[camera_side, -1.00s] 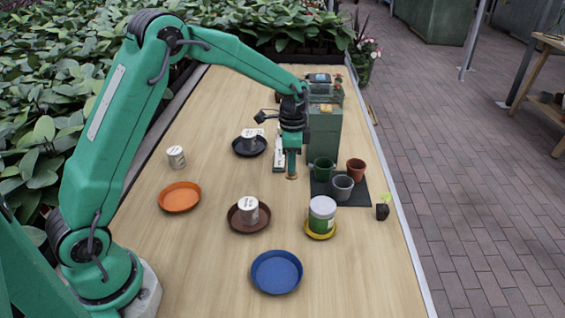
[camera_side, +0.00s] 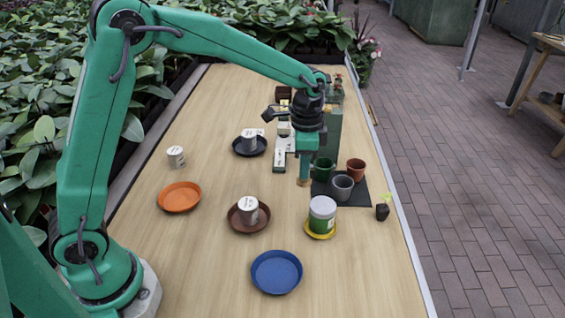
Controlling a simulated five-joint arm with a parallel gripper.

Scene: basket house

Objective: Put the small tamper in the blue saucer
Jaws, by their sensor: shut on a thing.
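My gripper (camera_side: 305,174) points down above the table, left of the dark mat with the pots. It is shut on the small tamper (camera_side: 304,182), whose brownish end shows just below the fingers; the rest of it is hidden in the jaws. The blue saucer (camera_side: 276,287) lies empty at the front middle of the table, well in front of my gripper and apart from it.
A yellow saucer (camera_side: 320,236) bears a green-and-white tin (camera_side: 322,214). A brown saucer (camera_side: 233,224) and a black saucer (camera_side: 240,151) each hold a white can. An orange saucer (camera_side: 180,197) is empty. Pots stand on the dark mat (camera_side: 356,200). A seedling (camera_side: 383,211) sits near the right edge.

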